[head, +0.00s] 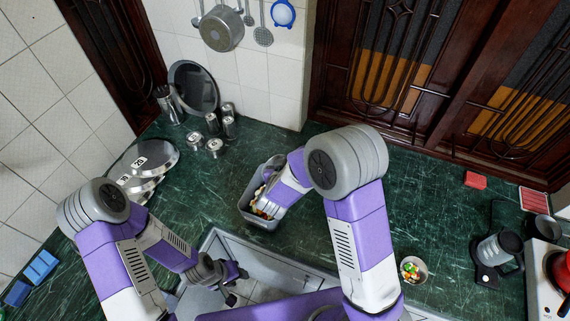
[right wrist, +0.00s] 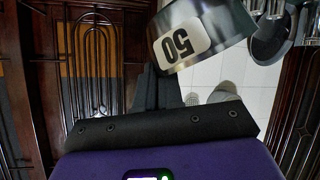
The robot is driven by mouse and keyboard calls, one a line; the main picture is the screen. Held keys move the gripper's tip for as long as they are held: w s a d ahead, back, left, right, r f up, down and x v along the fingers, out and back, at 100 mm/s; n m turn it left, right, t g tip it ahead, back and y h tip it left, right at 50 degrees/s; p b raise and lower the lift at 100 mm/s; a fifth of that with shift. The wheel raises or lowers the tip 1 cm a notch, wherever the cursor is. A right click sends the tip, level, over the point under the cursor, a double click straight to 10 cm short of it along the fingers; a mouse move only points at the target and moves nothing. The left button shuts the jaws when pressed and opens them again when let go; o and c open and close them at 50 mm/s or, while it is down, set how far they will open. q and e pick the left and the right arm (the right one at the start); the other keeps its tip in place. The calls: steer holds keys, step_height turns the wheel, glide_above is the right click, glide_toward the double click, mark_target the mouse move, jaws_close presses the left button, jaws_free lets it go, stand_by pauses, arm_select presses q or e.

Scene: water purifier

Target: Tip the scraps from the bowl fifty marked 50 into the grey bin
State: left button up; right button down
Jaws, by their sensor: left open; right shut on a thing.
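The bowl fifty (right wrist: 205,38) is metal with a white label reading 50. It shows tilted in the right wrist view. My right gripper (right wrist: 168,88) is shut on its rim. In the head view my right arm reaches over the grey bin (head: 262,223) and hides the bowl and that gripper. Colourful scraps (head: 258,209) show inside the bin. Whether any scraps are still in the bowl cannot be seen.
A small bowl of colourful bits (head: 413,269) stands to the right on the green counter. Blue sponges (head: 41,266) lie far left.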

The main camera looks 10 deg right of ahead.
steer(key=shift+s+d+f+m+t+y+b, duration=0.25)
steer(key=shift+d+m+y+b, duration=0.35)
steer(key=shift+b, duration=1.4)
steer(key=shift+s+d+f+m+t+y+b, duration=0.15)
steer(key=shift+d+f+m+t+y+b, duration=0.35)
steer(key=shift+b, duration=1.45)
steer(key=shift+s+d+f+m+t+y+b, duration=0.15)
steer(key=shift+d+m+y+b, duration=0.6)
steer(key=shift+b, duration=1.25)
steer(key=shift+s+a, duration=0.1)
steer(key=shift+a, duration=0.15)
